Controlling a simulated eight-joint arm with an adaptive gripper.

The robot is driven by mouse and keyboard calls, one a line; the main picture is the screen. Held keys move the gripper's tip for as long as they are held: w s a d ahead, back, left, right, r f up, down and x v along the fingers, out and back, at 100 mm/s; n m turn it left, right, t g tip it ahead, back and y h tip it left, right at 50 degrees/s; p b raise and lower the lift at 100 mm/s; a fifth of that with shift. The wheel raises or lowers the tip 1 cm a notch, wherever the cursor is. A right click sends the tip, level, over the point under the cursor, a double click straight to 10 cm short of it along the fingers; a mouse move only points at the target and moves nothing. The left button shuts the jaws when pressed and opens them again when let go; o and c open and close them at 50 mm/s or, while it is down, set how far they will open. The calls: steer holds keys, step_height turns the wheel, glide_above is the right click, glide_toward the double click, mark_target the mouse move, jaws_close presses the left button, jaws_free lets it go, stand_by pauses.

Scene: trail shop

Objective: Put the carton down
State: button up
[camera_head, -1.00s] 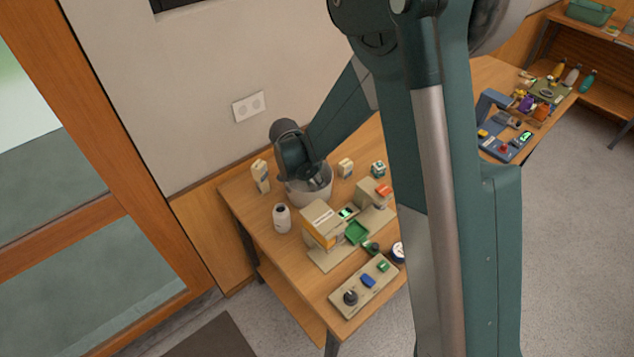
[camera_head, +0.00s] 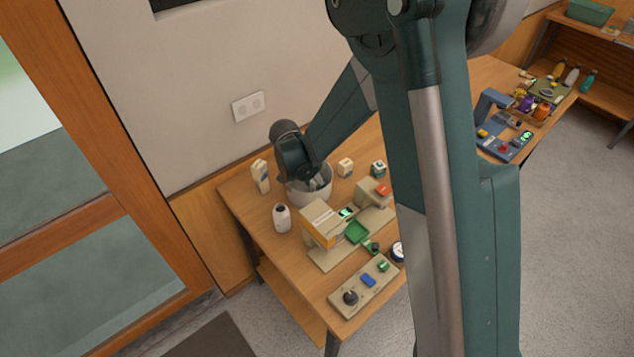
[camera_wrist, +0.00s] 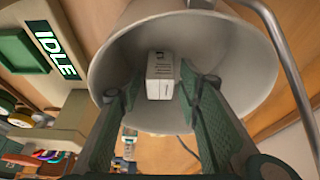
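In the wrist view, a small white carton (camera_wrist: 160,76) with dark print is inside a pale grey bucket (camera_wrist: 118,62). My gripper (camera_wrist: 160,80) reaches into the bucket with its two green-padded fingers spread on either side of the carton. A gap shows between the left finger and the carton; whether the right finger touches it is hard to tell. In the head view, my gripper (camera_head: 314,183) is down in the bucket (camera_head: 309,197) on the wooden table, and the carton cannot be made out clearly there.
A tall cream carton (camera_head: 261,177) and a white bottle (camera_head: 282,218) stand left of the bucket. Small boxes (camera_head: 345,167) stand behind it to the right. A beige machine (camera_head: 322,224) stands in front.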

steer(key=shift+r, duration=0.2)
steer(key=v, duration=1.2)
steer(key=shift+p, duration=0.4)
steer(key=shift+d, duration=0.1)
stand_by(0.4)
